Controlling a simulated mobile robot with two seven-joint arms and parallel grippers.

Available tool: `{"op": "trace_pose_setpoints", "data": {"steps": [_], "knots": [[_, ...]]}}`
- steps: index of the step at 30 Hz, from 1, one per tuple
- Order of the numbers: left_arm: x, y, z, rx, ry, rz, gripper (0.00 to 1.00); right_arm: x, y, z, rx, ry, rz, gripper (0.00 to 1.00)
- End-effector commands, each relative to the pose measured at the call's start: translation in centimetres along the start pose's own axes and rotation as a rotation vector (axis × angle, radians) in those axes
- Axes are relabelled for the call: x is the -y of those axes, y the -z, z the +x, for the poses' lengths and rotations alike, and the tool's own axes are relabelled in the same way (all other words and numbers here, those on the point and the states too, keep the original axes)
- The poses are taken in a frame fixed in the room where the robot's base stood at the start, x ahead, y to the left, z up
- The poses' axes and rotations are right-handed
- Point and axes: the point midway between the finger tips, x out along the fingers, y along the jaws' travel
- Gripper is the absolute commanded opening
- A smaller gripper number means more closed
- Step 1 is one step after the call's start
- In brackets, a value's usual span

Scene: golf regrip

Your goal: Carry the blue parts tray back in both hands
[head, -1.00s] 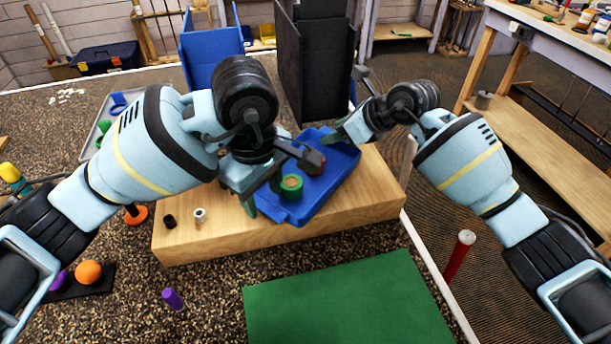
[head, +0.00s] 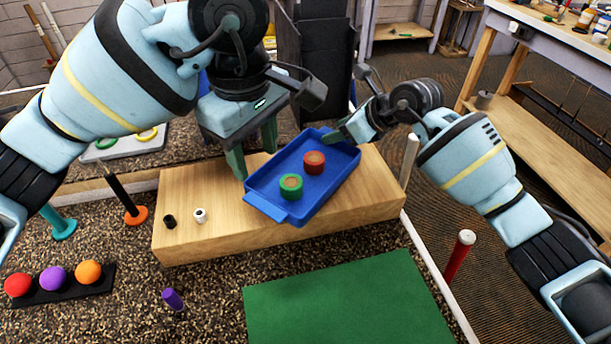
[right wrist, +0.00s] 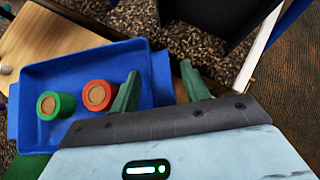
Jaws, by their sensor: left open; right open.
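The blue parts tray (head: 322,194) lies on the wooden block (head: 225,240), with a tab handle at its near left end. A green ring-shaped part (head: 291,186) and a red one (head: 314,161), both with tan centres, sit in it. My left gripper (head: 254,152) is open and empty above the block, just beyond the tray's left side. My right gripper (head: 343,133) is open at the tray's far right end. In the right wrist view its fingers (right wrist: 161,90) stand on either side of the tray's blue end; I cannot tell whether they touch it.
A black part (head: 170,221) and a white part (head: 200,215) stand on the block's left. A green mat (head: 345,305) lies in front. Red, purple and orange balls (head: 53,278) sit at left. A red post (head: 459,255) stands right of the mat.

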Motion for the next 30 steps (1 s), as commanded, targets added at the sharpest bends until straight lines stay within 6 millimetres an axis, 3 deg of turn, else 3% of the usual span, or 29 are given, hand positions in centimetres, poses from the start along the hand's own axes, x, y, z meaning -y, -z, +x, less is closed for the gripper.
{"op": "trace_pose_setpoints", "data": {"steps": [12, 18, 30], "knots": [[0.0, 0.0, 0.0, 0.000, 0.000, 0.000, 0.46, 0.1, 0.0, -7.6, 0.001, 0.003, -0.003, 0.46], [0.0, 0.0, 0.0, 0.000, 0.000, 0.000, 0.46, 0.0, 0.0, -10.4, 0.000, 0.002, -0.001, 0.46], [0.0, 0.0, 0.0, 0.000, 0.000, 0.000, 0.46, -0.1, 0.0, -11.5, 0.001, -0.001, 0.000, 0.46]]}}
